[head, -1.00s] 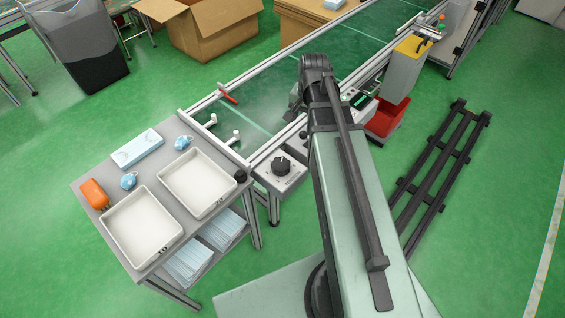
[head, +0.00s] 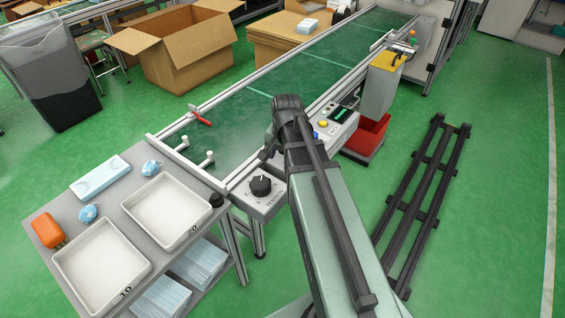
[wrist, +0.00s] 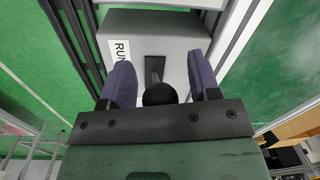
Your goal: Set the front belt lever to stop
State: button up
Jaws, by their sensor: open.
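In the wrist view a grey control box (wrist: 118,26) carries a white label reading RUN (wrist: 121,51) on its left. A lever with a black ball knob (wrist: 160,95) stands up from a dark slot plate (wrist: 155,66). My gripper (wrist: 160,62) is open, with one purple-padded finger on each side of the lever. The knob sits between the fingers near the palm, with gaps visible on both sides. In the head view my gripper (head: 268,150) is a small dark shape beside the belt, mostly hidden behind my arm. The lever cannot be made out there.
The green belt (head: 300,75) runs to the back right, with a red handle (head: 200,116) on its far rail. A tension knob box (head: 260,190) is at its near end. A table with white trays (head: 168,212) stands at left. A red bin (head: 366,138) is beside the belt.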

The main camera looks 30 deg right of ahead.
jog(key=shift+r, duration=0.1)
jog(key=shift+c, duration=0.3)
grip_shut()
jog(key=shift+w+d+r, duration=0.15)
jog(key=shift+d+r, duration=0.05)
jog(key=shift+w+d+r+p, duration=0.3)
jog(key=shift+d+r+p, duration=0.1)
jog(key=shift+d+p, duration=0.25)
jog(key=shift+w+d+r+p, duration=0.15)
jog(key=shift+w+d+p, duration=0.1)
jog(key=shift+d, duration=0.3)
jog(key=shift+w+d+r+p, duration=0.15)
jog(key=shift+w+d, duration=0.1)
jog(key=shift+d, duration=0.3)
jog(key=shift+s, duration=0.1)
dwell(0.5)
